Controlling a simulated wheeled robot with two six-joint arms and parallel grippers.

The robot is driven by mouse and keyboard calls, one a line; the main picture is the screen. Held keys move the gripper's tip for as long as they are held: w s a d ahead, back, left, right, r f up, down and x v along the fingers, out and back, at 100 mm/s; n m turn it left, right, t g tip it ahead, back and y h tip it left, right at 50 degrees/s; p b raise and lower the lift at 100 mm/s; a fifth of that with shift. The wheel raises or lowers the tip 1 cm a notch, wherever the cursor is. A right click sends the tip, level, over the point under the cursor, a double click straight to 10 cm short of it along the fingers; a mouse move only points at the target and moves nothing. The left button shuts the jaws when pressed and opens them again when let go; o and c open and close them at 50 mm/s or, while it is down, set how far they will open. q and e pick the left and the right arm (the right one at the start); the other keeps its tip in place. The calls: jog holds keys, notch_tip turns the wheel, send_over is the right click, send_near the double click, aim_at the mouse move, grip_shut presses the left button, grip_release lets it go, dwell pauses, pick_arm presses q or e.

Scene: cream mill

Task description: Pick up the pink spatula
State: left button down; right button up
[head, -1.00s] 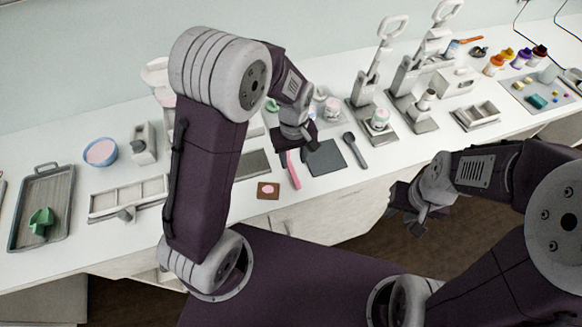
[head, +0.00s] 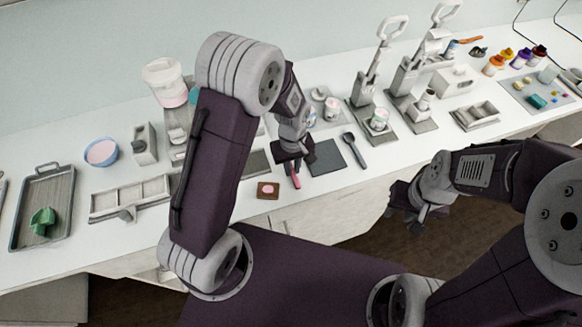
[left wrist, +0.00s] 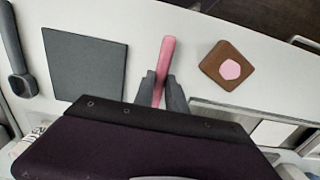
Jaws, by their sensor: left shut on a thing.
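The pink spatula (head: 297,182) lies on the white counter, left of a dark square mat. In the left wrist view its pink handle (left wrist: 165,58) runs between the two fingers of my left gripper (left wrist: 163,92), which is shut on it. The rest of the spatula is hidden under the gripper. In the head view my left gripper (head: 294,165) is low over the counter at the spatula. My right gripper (head: 408,205) hangs in front of the counter, away from the spatula; whether its jaws are open is unclear.
The dark square mat (head: 326,158) and a dark spoon (head: 354,150) lie to the right. A brown block with a pink patch (head: 268,190) lies just left of the spatula. A dispenser with a pink-filled top (head: 168,85) stands behind my left arm. The counter's front edge is close.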

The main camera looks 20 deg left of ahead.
pick_arm(q)
jog(key=shift+r, duration=0.1)
jog(key=shift+r, duration=0.4)
jog(key=r, duration=0.2)
jog(key=w+d+r, duration=0.1)
jog(key=shift+r, duration=0.4)
jog(key=w+d+r, duration=0.6)
jog(key=d, duration=0.1)
jog(key=shift+w+d, duration=0.3)
jog(key=shift+w, duration=0.05)
